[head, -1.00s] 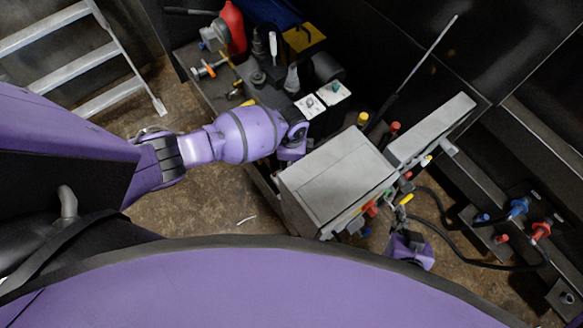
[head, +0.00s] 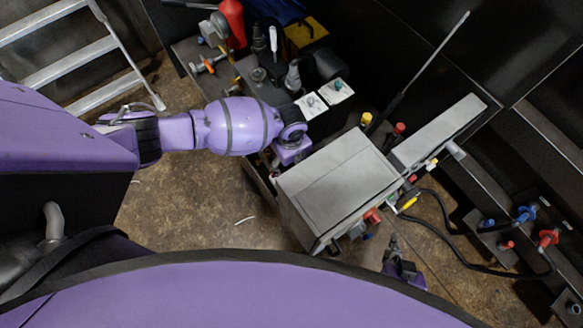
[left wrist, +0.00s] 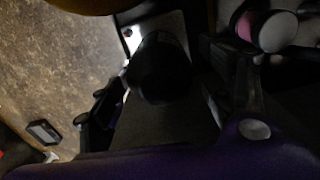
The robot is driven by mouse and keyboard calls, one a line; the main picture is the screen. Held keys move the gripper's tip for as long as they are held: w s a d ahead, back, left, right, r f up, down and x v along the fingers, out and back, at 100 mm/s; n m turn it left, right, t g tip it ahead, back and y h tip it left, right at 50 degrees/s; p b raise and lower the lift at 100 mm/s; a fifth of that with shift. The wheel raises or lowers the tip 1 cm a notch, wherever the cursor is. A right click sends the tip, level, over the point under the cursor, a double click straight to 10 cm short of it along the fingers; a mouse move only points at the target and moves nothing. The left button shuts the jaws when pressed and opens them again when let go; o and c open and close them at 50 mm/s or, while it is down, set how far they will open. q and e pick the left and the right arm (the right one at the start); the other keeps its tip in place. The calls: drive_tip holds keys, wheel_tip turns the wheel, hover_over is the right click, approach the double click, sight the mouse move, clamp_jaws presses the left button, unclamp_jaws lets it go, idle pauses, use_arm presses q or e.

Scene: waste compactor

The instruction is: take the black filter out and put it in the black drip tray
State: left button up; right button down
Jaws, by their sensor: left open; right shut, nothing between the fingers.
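In the dark left wrist view a black cylinder (left wrist: 160,68), which looks like the black filter, stands in front of a pale plate. My left gripper (left wrist: 165,92) is open, with one finger on each side of the cylinder. I cannot tell whether they touch it. In the head view the left arm reaches to the left side of the grey box, and its fingers are hidden there. My right gripper (head: 394,248) is shut and empty, low in front of the box. I cannot make out the black drip tray for certain in either view.
The grey compactor box (head: 338,180) stands between my two arms. A bench with tools and a red canister (head: 233,22) is at the back. A ladder (head: 75,65) leans at the upper left. Black hoses (head: 450,232) run to the right.

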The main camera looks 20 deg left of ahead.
use_arm(q)
drive_tip(key=m+b, duration=0.1)
drive_tip(key=m, duration=0.4)
drive_tip(key=shift+m+b, duration=0.3)
drive_tip(key=m+b, duration=0.1)
drive_tip(key=m, duration=0.3)
drive_tip(key=shift+m, duration=0.4)
drive_tip(key=shift+w+r, duration=0.1)
use_arm(e)
drive_tip(key=s+f+g, duration=0.1)
drive_tip(key=s+f, duration=0.2)
drive_tip(key=f, duration=0.2)
drive_tip(key=shift+s, duration=0.35)
use_arm(q)
drive_tip(key=shift+c, duration=0.2)
